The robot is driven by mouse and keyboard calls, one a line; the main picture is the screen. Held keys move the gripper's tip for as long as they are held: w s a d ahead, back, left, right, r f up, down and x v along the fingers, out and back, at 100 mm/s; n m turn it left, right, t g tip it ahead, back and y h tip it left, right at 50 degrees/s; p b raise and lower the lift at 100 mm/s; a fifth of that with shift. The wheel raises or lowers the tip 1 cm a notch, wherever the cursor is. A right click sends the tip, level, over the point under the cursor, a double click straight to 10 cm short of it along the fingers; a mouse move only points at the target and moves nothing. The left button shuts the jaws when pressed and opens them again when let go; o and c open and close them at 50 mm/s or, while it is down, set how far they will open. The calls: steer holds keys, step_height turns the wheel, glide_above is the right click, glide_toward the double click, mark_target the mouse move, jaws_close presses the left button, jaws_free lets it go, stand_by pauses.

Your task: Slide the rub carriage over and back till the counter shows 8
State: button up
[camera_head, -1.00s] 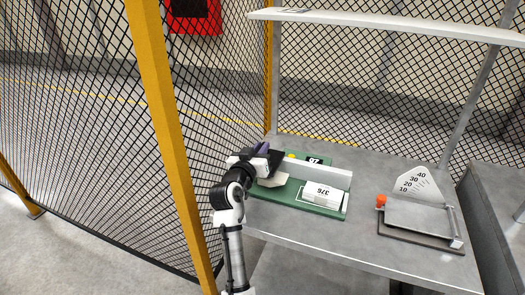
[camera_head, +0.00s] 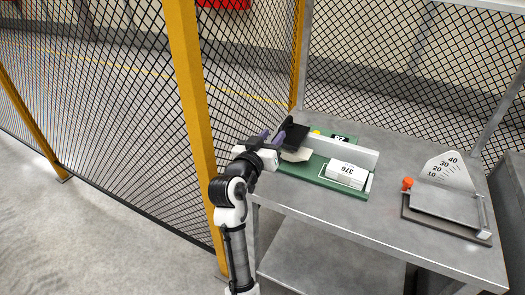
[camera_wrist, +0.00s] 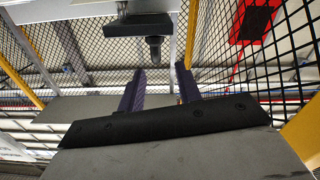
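The rub carriage appears to be the black block (camera_head: 293,136) at the left end of a pale rail (camera_head: 343,149) on a green base (camera_head: 313,176). My gripper (camera_head: 272,137) is just left of it, its purple fingers apart with nothing visible between them. In the wrist view a black block with a stubby post (camera_wrist: 152,28) shows beyond the fingertips.
A white block marked with digits (camera_head: 346,173) lies on the base's right part. A yellow post (camera_head: 190,110) and mesh fence stand close left of my arm. Bare table lies between the devices.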

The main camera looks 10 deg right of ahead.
steer(key=v, duration=0.5)
steer(key=shift+a+b, duration=0.15)
steer(key=shift+b, duration=0.2)
